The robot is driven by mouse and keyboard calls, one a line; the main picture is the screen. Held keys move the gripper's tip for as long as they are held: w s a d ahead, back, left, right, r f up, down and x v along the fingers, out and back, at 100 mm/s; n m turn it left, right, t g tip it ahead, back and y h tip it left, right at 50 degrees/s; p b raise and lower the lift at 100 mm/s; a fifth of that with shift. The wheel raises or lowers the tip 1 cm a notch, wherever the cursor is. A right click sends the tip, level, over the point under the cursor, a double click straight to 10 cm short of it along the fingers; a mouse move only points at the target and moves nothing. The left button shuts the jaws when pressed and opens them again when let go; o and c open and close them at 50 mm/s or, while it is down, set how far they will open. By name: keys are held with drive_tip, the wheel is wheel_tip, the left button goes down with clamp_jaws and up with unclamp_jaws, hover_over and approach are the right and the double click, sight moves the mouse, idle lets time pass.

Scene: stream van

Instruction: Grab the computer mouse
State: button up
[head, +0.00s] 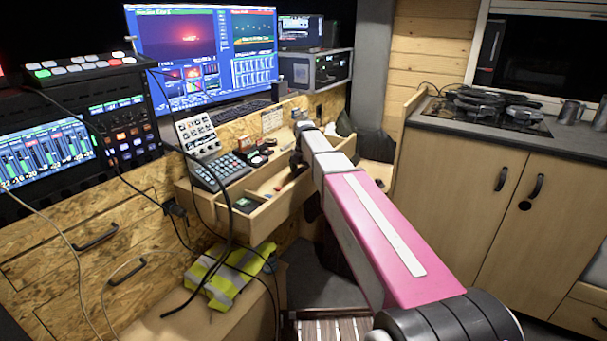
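I cannot clearly make out the computer mouse. It may be too small to tell or hidden behind my arm. My pink and white arm reaches away over the open wooden drawer (262,222) under the desk. My gripper (296,163) is the small dark shape at the arm's far end, above the drawer's right part. Its fingers are too small and dark to show whether they are open or shut, or whether anything is between them.
The desk holds a keypad (221,171), a white control panel (197,134), a keyboard (240,112) and a wide monitor (205,60). Black cables (228,200) hang before the drawer. A yellow vest (228,277) lies below. A counter with a hob (487,110) stands right.

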drive_tip(key=c, duration=1)
drive_tip(key=shift+c, duration=0.2)
